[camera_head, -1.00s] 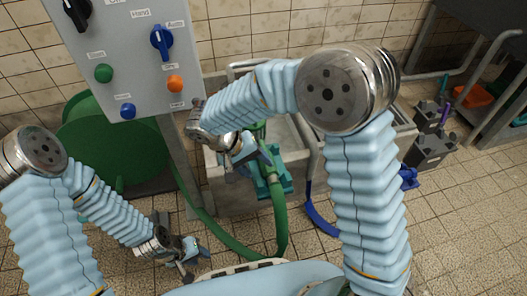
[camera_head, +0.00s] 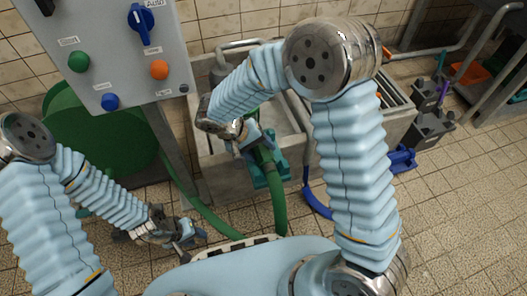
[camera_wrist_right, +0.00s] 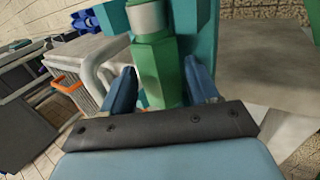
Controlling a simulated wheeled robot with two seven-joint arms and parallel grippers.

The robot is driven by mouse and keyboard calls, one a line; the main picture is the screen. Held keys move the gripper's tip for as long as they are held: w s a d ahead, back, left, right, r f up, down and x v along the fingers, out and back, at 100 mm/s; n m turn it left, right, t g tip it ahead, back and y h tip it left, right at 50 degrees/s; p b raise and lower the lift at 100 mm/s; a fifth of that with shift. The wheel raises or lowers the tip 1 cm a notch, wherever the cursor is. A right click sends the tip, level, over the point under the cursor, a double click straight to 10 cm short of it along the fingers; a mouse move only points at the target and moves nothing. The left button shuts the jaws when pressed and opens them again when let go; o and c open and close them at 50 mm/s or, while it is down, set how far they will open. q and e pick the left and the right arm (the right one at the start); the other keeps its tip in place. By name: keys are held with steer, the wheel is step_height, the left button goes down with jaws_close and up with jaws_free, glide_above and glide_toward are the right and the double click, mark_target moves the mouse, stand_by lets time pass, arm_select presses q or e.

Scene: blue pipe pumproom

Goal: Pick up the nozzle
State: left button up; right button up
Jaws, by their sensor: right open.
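The green nozzle (camera_wrist_right: 158,68) with a grey metal collar stands between the two blue fingers of my right gripper (camera_wrist_right: 161,84) in the right wrist view. The fingers are apart, one on each side of it, and I cannot tell whether either touches. In the head view my right gripper (camera_head: 250,145) is over the upper end of the green hose (camera_head: 278,205), at a teal holder (camera_head: 283,170) on the basin front; it hides most of the nozzle. My left gripper (camera_head: 184,236) is low at the left, near the floor, away from the nozzle; its opening is unclear.
A concrete basin (camera_head: 222,180) stands behind the holder. A grey control panel (camera_head: 120,45) and a green reel (camera_head: 85,135) are at the left. A blue hose (camera_head: 316,202) and a blue item (camera_head: 402,159) lie to the right. The tiled floor (camera_head: 450,220) at right is clear.

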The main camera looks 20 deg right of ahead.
steer(key=shift+c, duration=0.4)
steer(key=c, duration=0.9)
steer(key=shift+r, duration=0.1)
